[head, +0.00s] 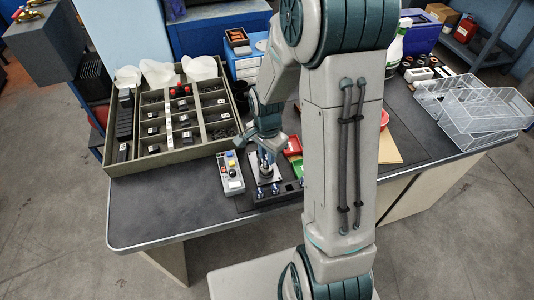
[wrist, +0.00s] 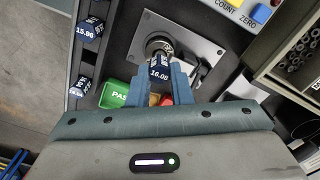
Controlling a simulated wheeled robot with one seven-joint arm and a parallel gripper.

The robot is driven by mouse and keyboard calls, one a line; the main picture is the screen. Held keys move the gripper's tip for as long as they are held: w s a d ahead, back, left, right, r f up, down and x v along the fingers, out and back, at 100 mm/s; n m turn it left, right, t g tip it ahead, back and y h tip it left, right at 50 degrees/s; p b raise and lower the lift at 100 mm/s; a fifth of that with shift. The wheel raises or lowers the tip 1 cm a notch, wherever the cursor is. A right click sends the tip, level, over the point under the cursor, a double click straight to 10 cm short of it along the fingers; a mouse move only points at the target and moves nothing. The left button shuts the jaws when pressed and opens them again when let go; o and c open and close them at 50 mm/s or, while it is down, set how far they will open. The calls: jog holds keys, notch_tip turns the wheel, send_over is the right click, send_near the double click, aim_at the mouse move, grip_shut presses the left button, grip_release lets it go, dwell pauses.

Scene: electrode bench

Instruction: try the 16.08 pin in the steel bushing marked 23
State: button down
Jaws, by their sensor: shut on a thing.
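The 16.08 pin (wrist: 159,71) has a dark blue handle with a white label, and my gripper (wrist: 160,90) is shut on that handle. In the wrist view the pin's far end meets a round metal bushing (wrist: 157,42) in a grey plate (wrist: 183,38). I cannot tell how deep the pin sits, and no mark 23 is legible. In the head view my gripper (head: 264,143) is right above the plate (head: 267,180), mostly covering the pin.
A rack beside the plate holds other pins, one marked 15.98 (wrist: 88,30). A green tray (wrist: 114,94) lies near the gripper. A control box (head: 231,172) stands left of the plate, with a large compartment tray (head: 150,166) beyond. The front left bench top is clear.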

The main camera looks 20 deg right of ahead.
jog(key=shift+f+b, duration=0.75)
jog(key=shift+f, duration=0.15)
dwell(2.0)
